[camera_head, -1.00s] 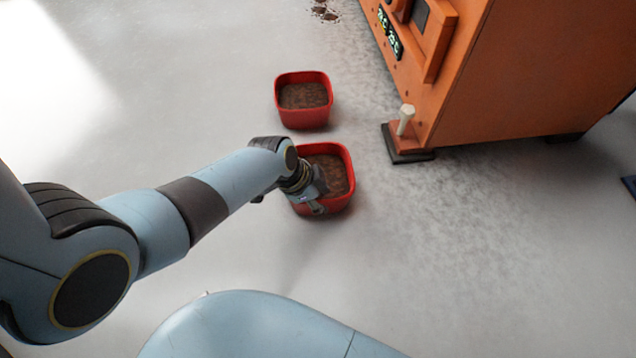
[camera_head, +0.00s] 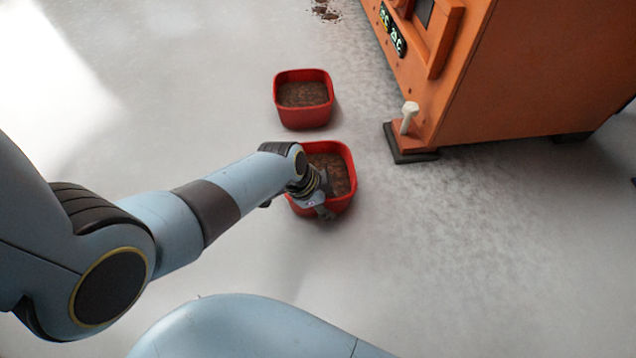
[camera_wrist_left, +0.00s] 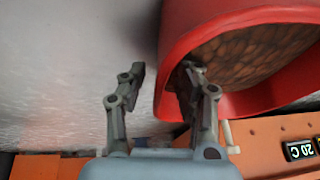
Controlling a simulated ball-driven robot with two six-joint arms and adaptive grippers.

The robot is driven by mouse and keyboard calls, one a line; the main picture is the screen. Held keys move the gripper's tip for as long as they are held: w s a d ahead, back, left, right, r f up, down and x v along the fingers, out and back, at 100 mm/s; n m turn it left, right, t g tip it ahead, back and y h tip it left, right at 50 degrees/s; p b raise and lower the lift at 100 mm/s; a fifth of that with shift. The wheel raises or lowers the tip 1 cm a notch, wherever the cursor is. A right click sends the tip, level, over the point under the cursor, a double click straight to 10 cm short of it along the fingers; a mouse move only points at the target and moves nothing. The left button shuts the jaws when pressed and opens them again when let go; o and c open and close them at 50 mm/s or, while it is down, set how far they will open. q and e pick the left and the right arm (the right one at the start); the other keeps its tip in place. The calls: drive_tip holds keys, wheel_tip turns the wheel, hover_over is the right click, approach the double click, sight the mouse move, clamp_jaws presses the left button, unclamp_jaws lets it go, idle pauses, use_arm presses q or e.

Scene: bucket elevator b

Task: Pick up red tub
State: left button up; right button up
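Two red tubs with brown contents stand on the floor in the head view. The nearer tub (camera_head: 342,204) is partly hidden by my left arm; the farther tub (camera_head: 304,117) stands just behind it. My left gripper (camera_head: 325,198) is at the nearer tub's left front side. In the left wrist view, the gripper (camera_wrist_left: 163,78) is open. One finger is over the floor outside the tub (camera_wrist_left: 180,40), and the other overlaps the rim and inside. The tub's wall shows between the fingers, with a gap to the outer finger. Contact of the inner finger is unclear. My right gripper is not visible.
An orange machine (camera_head: 520,85) with a lit display stands at the right. A pale lever (camera_head: 409,116) on a dark-edged foot (camera_head: 410,157) stands at its near corner. Brown bits (camera_head: 325,12) lie on the floor at the top. The floor in front is clear.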

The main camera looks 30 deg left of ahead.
use_arm(q)
drive_tip(key=shift+c, duration=0.4)
clamp_jaws()
drive_tip(key=shift+w+r, duration=0.1)
drive_tip(key=shift+r, duration=0.05)
